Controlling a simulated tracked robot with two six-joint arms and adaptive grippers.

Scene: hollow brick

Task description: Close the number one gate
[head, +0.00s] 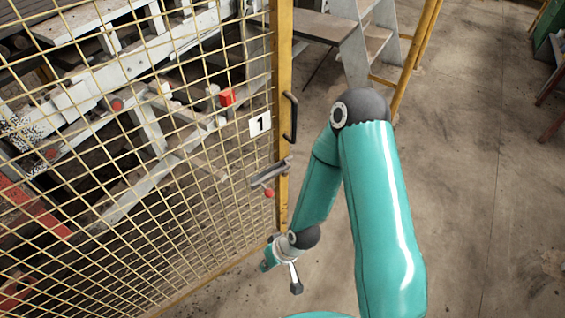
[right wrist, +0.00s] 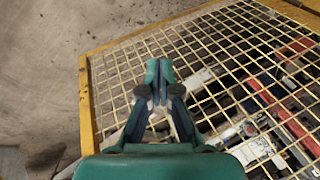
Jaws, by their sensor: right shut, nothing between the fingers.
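The number one gate is a yellow wire-mesh panel (head: 150,215) with a yellow edge post (head: 283,60) and a white plate marked 1 (head: 260,124). A black handle (head: 291,117) is on the post. A grey metal latch (head: 270,172) with a red knob (head: 269,193) sits below it. I cannot tell whether the gate is fully shut. My right gripper (head: 268,261) is low by the post, below the latch. In the right wrist view, my right gripper (right wrist: 160,70) is shut and empty, in front of the mesh (right wrist: 225,70); contact is unclear. My left gripper is out of view.
Machinery with white beams (head: 75,100) and a red block (head: 227,97) stands behind the mesh. Metal steps (head: 350,40) with a yellow rail (head: 412,60) stand beyond the post. The concrete floor (head: 470,180) on the right is clear.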

